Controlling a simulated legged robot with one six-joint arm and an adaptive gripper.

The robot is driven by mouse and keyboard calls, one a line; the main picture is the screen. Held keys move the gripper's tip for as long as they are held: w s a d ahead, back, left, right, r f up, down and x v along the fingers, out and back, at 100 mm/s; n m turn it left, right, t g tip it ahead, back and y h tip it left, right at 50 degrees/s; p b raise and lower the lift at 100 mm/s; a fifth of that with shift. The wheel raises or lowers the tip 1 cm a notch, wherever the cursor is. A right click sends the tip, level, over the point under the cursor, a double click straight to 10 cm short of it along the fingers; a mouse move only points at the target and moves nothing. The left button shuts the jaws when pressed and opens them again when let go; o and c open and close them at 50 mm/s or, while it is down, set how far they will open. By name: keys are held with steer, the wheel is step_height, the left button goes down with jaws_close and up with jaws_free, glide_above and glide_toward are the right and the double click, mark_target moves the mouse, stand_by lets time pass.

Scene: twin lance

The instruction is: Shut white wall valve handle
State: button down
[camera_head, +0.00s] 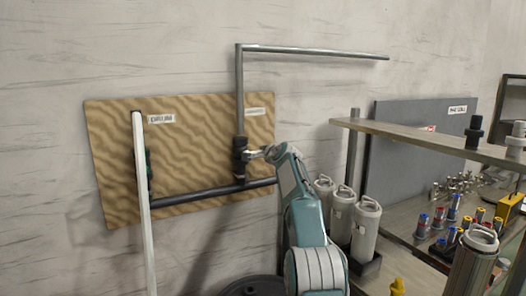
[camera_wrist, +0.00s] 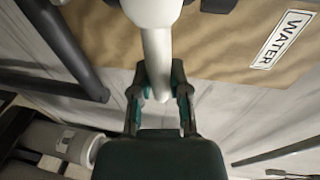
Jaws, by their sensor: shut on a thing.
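The white valve handle (camera_wrist: 157,52) hangs from a rounded white hub (camera_wrist: 152,8) at the top of the wrist view. My gripper (camera_wrist: 160,92) has its two fingers closed on either side of the handle's free end. In the head view my gripper (camera_head: 262,152) reaches the dark valve fitting (camera_head: 240,150) on the vertical pipe at the board's right side. There the handle is too small and covered to make out. A WATER label (camera_wrist: 282,39) is on the board beside the handle in the wrist view.
A wood-grained board (camera_head: 190,150) backs the pipes. A white pole (camera_head: 143,200) stands at its left. A dark horizontal pipe (camera_head: 200,192) runs below the valve. A shelf (camera_head: 430,140) and grey canisters (camera_head: 343,210) stand close to the right of my arm.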

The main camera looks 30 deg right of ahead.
steer(key=shift+f, duration=0.4)
steer(key=c, duration=0.6)
jaws_free()
steer(key=shift+w, duration=0.1)
steer(key=shift+d+r, duration=0.1)
steer(key=shift+d, duration=0.05)
steer(key=shift+s+r, duration=0.15)
steer(key=shift+s, duration=0.05)
steer(key=v, duration=1.1)
steer(key=shift+s, duration=0.25)
